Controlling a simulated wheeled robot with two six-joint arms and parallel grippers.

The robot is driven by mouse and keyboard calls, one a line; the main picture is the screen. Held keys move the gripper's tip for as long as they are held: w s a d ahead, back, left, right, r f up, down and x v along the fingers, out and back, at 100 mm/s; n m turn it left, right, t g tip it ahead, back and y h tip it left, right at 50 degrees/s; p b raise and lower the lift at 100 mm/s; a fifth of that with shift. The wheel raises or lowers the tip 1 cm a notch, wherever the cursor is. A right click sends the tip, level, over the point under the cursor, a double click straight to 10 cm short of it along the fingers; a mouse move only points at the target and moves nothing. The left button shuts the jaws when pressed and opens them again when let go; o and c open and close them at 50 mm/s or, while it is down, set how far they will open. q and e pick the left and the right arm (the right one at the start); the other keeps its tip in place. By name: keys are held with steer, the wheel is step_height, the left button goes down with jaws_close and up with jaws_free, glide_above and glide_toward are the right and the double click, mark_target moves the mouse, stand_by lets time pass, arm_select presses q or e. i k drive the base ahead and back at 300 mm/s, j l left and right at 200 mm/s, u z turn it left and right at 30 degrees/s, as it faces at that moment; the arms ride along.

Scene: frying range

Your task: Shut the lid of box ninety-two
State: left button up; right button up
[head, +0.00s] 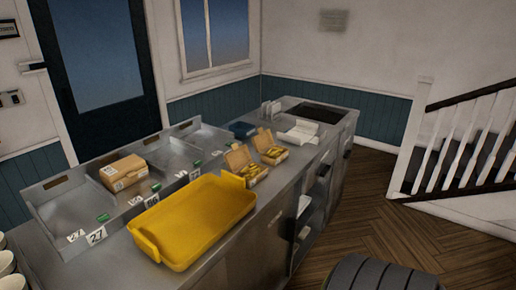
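Two small cardboard boxes stand open on the steel counter, with their lids raised at the back left. The nearer open box (253,174) and the farther open box (272,152) both hold yellow pieces. A shut cardboard box (122,172) with white labels sits at the left, on the divided steel rack. The box labels are too small to read, so I cannot tell which box is ninety-two. Neither of my grippers is in view.
An empty yellow tray (150,245) lies on the counter (275,205) in front of the steel rack (70,215). Tags reading 27 (96,236) stand at the rack's front. A white open container (300,134) and a dark blue item (241,130) are farther back.

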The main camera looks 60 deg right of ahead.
mark_target(240, 157)
steer(key=z, duration=1.55)
steer(key=k+l, duration=0.1)
steer(key=l, duration=0.25)
steer(key=j+z, duration=0.05)
